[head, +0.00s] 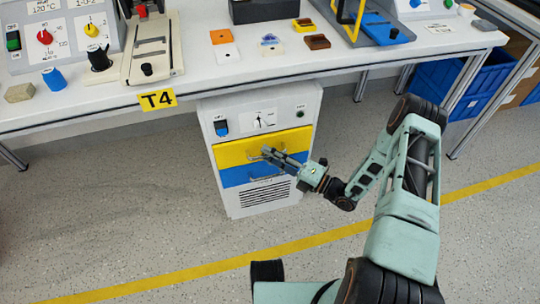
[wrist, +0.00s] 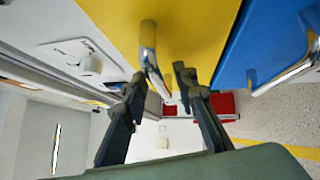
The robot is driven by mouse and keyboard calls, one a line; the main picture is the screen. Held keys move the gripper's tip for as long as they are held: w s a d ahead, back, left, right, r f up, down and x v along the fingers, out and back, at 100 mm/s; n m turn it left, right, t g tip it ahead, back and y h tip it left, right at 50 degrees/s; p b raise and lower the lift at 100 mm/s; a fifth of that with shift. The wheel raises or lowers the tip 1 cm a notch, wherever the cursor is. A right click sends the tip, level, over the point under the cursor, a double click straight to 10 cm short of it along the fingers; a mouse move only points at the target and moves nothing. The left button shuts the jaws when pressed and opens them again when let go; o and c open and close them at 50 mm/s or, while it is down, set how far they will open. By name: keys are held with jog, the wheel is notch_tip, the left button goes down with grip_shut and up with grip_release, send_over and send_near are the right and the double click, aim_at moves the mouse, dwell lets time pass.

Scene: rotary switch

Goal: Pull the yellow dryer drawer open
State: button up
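The white dryer cabinet (head: 240,203) stands under the table edge. Its yellow drawer (head: 232,153) is the upper one and looks flush with the front. My gripper (head: 268,153) is at the yellow drawer's front, by its handle. In the wrist view the yellow drawer (wrist: 190,30) fills the top middle, and its metal bar handle (wrist: 150,62) runs between my open fingertips (wrist: 158,82). I see gaps beside the bar; whether either finger touches it I cannot tell. In the head view the gripper hides part of the handle.
A blue drawer (head: 233,176) with its own handle (wrist: 288,76) lies just below the yellow one. Above are a blue switch (head: 221,128) and a dial (head: 260,119). The table's front edge (head: 60,123) overhangs the dryer. The floor in front is clear.

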grip_shut()
dwell(0.4)
